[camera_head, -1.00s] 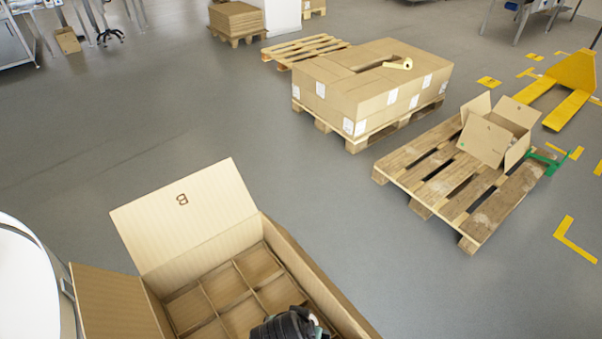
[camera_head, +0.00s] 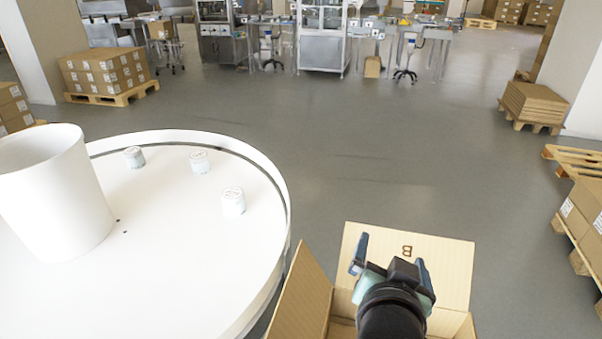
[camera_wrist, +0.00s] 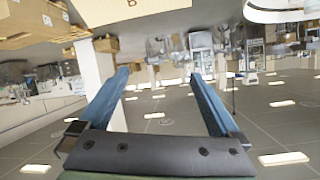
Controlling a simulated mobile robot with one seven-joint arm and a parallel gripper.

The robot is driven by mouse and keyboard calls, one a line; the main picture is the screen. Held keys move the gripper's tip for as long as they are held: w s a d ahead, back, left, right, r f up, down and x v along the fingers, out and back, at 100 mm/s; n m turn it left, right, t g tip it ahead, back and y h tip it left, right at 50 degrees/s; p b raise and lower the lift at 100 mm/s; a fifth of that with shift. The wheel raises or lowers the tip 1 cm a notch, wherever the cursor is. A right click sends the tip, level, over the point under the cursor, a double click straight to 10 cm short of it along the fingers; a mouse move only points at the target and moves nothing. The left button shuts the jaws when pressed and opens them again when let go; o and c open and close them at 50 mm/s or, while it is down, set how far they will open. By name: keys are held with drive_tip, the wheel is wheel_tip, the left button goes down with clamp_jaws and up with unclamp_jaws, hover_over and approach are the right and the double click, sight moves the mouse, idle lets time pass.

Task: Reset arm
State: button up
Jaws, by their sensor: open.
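My gripper (camera_head: 392,252) is in the lower middle of the head view, in front of the open cardboard box (camera_head: 446,262). Its two blue fingers are spread apart. The wrist view shows the fingers (camera_wrist: 166,72) wide apart with nothing between them. That view looks across the room, which appears upside down, with a box flap marked B at its top edge. The box interior is mostly hidden behind my gripper in the head view.
A round white table (camera_head: 190,275) stands at left with three small jars (camera_head: 233,202) and a large white cylinder (camera_head: 52,195). Loaded pallets stand at the left (camera_head: 112,95) and right (camera_head: 536,122). The grey floor (camera_head: 340,150) beyond the box is clear.

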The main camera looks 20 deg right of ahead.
drive_tip(key=w+a+r+n+t+y, duration=0.1)
drive_tip(key=a+r+n+t, duration=0.2)
drive_tip(key=r, duration=0.5)
drive_tip(key=w+a+r+n+t+y, duration=0.1)
drive_tip(key=a+r+t, duration=0.2)
drive_tip(key=a+r, duration=0.4)
drive_tip(key=w+a+r+n+t, duration=0.1)
drive_tip(key=w+a+r+t, duration=0.15)
drive_tip(key=r, duration=0.65)
drive_tip(key=s+a+r+n+t+y, duration=0.2)
drive_tip(key=s+a+r+t, duration=0.2)
drive_tip(key=r, duration=0.3)
drive_tip(key=s+a+r+n+t+y, duration=0.2)
drive_tip(key=s+a+r, duration=0.3)
drive_tip(key=r, duration=0.3)
drive_tip(key=shift+s+a+r+n+t+y, duration=0.25)
drive_tip(key=shift+a+n+t+y, duration=0.15)
drive_tip(key=shift+a+t+y, duration=0.45)
